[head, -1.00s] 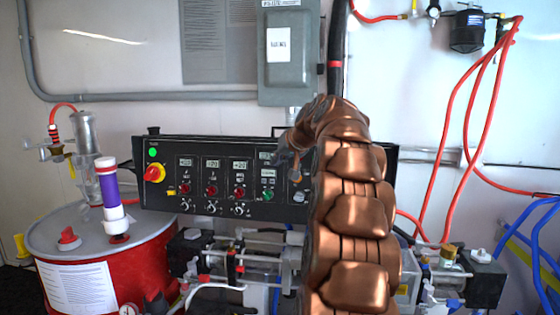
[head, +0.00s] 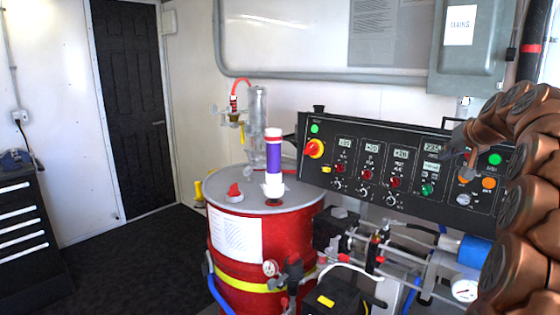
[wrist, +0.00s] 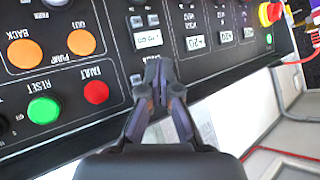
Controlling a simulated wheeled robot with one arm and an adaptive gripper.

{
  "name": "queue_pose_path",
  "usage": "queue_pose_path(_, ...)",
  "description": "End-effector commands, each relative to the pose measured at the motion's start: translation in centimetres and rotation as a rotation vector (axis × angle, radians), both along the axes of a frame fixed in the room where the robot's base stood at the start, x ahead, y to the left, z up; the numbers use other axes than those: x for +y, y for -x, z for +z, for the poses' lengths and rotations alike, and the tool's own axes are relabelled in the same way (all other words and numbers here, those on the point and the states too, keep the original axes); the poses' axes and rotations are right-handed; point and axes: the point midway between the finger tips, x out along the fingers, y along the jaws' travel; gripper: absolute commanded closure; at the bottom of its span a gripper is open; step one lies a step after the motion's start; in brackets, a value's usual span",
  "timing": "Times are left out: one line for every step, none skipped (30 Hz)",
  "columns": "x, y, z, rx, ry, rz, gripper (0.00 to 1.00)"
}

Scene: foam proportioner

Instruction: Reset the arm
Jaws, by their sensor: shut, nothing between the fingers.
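My gripper (wrist: 158,85) is shut and empty in the wrist view, its fingertips together in front of the black control panel (wrist: 110,75). Whether the tips touch the panel I cannot tell. In the head view my copper-coloured arm rises at the right edge, and my gripper (head: 450,135) shows small and dark before the panel (head: 320,180). The panel carries small displays, knobs and buttons. In the wrist view a green reset button (wrist: 44,110), a red fault button (wrist: 96,92) and two orange buttons (wrist: 81,42) lie left of the fingers.
A red drum (head: 240,250) with a purple-banded tube (head: 273,165) on its lid stands left of the panel. Pump parts and hoses (head: 370,260) sit below the panel. A black drawer cabinet (head: 30,240) stands far left, with open dark floor (head: 130,260) between it and the drum.

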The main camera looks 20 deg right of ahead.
Motion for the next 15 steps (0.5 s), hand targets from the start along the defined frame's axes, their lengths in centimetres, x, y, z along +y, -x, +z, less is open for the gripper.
queue_pose_path(0.3, -0.1, 0.0, 0.003, -0.002, 0.003, 1.0)
queue_pose_path(0.6, -0.1, -0.1, 0.005, -0.004, 0.007, 1.0)
queue_pose_path(1.3, -0.2, -0.2, 0.013, -0.008, 0.015, 1.0)
queue_pose_path(2.0, -0.4, -0.4, 0.021, -0.013, 0.024, 1.0)
queue_pose_path(3.0, -0.5, -0.7, 0.032, -0.02, 0.035, 1.0)
queue_pose_path(4.5, -0.7, -1.4, 0.053, -0.032, 0.054, 1.0)
queue_pose_path(5.8, -0.8, -1.8, 0.07, -0.04, 0.068, 1.0)
queue_pose_path(7.3, -0.9, -2.2, 0.088, -0.048, 0.086, 1.0)
queue_pose_path(9.5, -0.8, -2.9, 0.115, -0.06, 0.11, 1.0)
queue_pose_path(11.1, -0.7, -3.5, 0.138, -0.069, 0.129, 1.0)
queue_pose_path(12.7, -0.5, -4.1, 0.161, -0.077, 0.146, 1.0)
queue_pose_path(14.8, -0.2, -5.0, 0.192, -0.087, 0.17, 1.0)
queue_pose_path(16.4, 0.1, -5.5, 0.215, -0.093, 0.188, 1.0)
queue_pose_path(17.9, 0.5, -6.0, 0.237, -0.097, 0.203, 1.0)
queue_pose_path(19.9, 1.1, -7.0, 0.271, -0.107, 0.226, 1.0)
